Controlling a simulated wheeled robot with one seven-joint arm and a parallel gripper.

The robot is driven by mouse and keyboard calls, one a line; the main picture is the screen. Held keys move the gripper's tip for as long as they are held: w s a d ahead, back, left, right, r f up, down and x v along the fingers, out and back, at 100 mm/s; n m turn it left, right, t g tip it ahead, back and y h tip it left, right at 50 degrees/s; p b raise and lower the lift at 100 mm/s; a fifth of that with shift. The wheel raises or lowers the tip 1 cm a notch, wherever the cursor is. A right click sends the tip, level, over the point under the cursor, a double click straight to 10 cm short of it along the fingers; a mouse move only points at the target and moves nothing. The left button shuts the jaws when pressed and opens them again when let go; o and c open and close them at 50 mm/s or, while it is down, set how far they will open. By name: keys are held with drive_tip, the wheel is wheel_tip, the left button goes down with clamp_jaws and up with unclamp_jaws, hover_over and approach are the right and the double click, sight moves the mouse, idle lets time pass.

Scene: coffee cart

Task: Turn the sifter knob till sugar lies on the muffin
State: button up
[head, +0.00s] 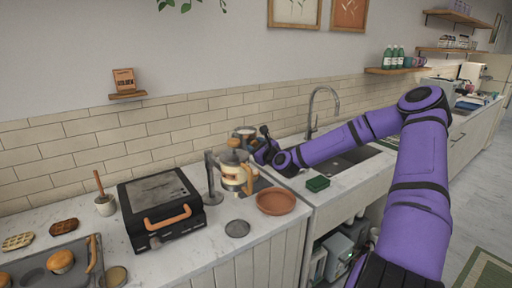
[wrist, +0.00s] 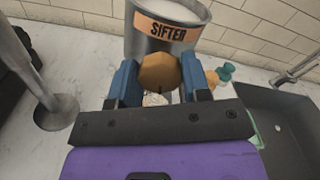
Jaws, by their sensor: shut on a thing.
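A golden muffin (head: 61,261) sits on the tray at the left.
A cream jug with an orange lid (head: 234,172) stands in front of the sifter, beside a grey post (head: 211,180). A black grill (head: 160,208) stands left.

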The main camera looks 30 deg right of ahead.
drive_tip(key=shift+f, duration=0.1)
idle(0.4)
drive_tip(key=o, duration=0.9)
drive_tip(key=shift+s, duration=0.1)
drive_tip(key=s, duration=1)
drive_tip(key=shift+s+d, duration=0.2)
drive_tip(key=shift+s, duration=0.15)
